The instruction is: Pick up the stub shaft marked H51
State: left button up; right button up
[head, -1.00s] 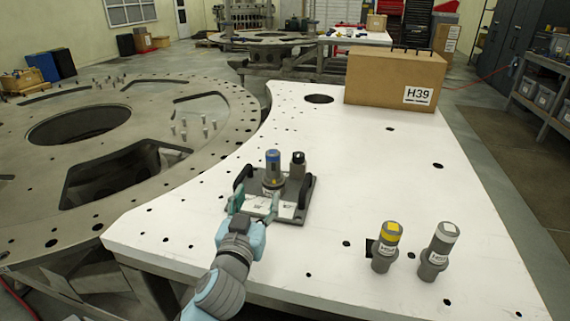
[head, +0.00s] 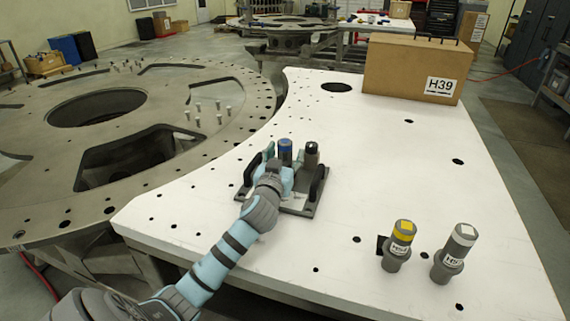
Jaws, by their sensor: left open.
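A grey stub shaft with a blue top (head: 285,149) stands upright in a dark grey fixture plate (head: 298,209) with black handles. My left gripper (head: 277,165) is open, right at this shaft and in front of its lower part. The arm hides the shaft's label, and I cannot tell whether the fingers touch it. Two more stub shafts stand upright at the right, one with a yellow top (head: 398,247) and one with a pale top (head: 453,255). Their labels start with H, but the digits are too small to read surely. My right gripper is not in view.
A black-topped post (head: 311,157) stands on the fixture close right of the blue-topped shaft. A cardboard box marked H39 (head: 405,68) sits at the back of the white table (head: 400,165). A large grey ring plate (head: 40,190) lies left. The table's middle right is clear.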

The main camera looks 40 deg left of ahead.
pick_arm(q)
jog(key=shift+r, duration=0.1)
grip_shut()
dwell(0.3)
